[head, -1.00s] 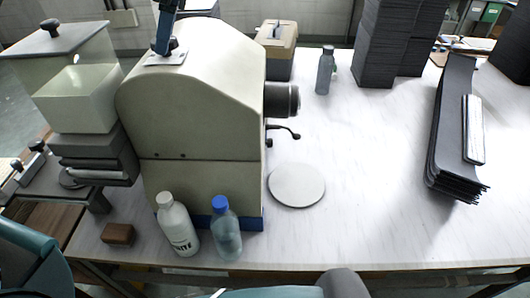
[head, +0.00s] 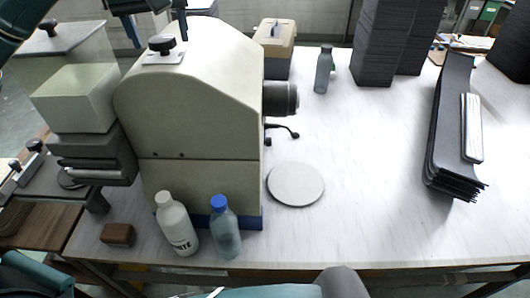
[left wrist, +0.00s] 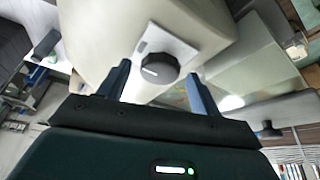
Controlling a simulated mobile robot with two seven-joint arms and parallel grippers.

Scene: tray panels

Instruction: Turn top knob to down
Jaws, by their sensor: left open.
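The top knob (head: 161,45) is a black round knob on a small light plate on top of the beige machine (head: 210,90). In the left wrist view the knob (left wrist: 159,68) shows a short white line on its face. My left gripper (head: 156,28) is at the top of the head view, behind and above the knob. In the left wrist view its two blue fingers (left wrist: 160,88) are spread, with the knob showing between and beyond them. The gripper is open and empty, and no contact is visible. My right gripper is not in view.
A white bottle (head: 175,225) and a blue-capped bottle (head: 225,230) stand before the machine. A round grey disc (head: 296,184) lies to its right. Dark stacks (head: 383,40) stand at the back.

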